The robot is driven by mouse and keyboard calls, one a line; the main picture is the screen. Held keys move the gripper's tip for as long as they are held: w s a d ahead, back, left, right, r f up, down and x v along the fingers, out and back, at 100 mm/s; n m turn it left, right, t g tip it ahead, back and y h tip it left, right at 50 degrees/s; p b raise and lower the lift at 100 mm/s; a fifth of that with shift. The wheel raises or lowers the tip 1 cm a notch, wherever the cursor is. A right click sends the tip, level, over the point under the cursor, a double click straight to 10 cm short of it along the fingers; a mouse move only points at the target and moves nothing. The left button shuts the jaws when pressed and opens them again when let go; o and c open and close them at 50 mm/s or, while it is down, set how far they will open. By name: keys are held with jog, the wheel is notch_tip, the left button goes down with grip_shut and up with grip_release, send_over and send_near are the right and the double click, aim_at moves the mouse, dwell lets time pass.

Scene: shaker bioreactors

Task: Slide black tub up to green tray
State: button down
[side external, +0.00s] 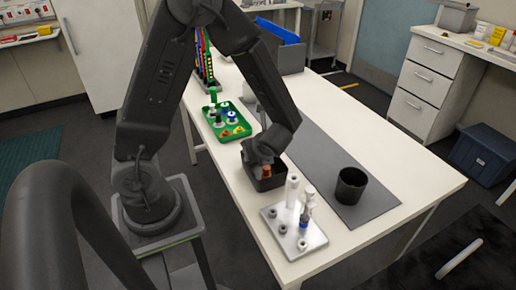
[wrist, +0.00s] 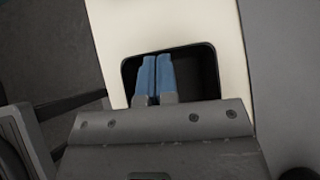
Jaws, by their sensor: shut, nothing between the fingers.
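The black tub (side external: 268,186) is a square, open-topped box on the white table, near the table's left edge. The green tray (side external: 227,137) lies farther back along the same edge, with a gap between it and the tub. It holds several small coloured parts. My gripper is over the tub in the side view, its fingertips mostly hidden by the arm. In the wrist view, my gripper (wrist: 155,78) has its two blue fingers shut together with nothing between them. They overlap the opening of the tub (wrist: 202,68); their depth and any contact are unclear.
A white block (side external: 292,249) with pegs stands close in front of the tub. A grey mat (side external: 318,160) lies to the right, with a black round cup (side external: 351,186) on it. Blue and grey bins (side external: 280,50) stand at the back.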

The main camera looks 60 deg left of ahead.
jog(key=a, duration=0.7)
jog(key=w+a, duration=0.1)
jog(key=a, duration=0.2)
jog(key=shift+a, duration=0.35)
jog(key=shift+d, duration=0.1)
jog(key=s+d+r+n+t+h, duration=0.2)
jog(key=s+d+r+n+h, duration=0.2)
jog(key=d+r+n, duration=0.5)
jog(key=s+d+r+n+t+h, duration=0.2)
jog(key=s+d+r+n+h, duration=0.3)
jog(key=d+r+n, duration=0.5)
jog(key=s+d+r, duration=0.1)
jog(key=d, duration=0.3)
jog(key=shift+d+t, duration=0.3)
jog(key=shift+t, duration=0.1)
jog(key=shift+s, duration=0.1)
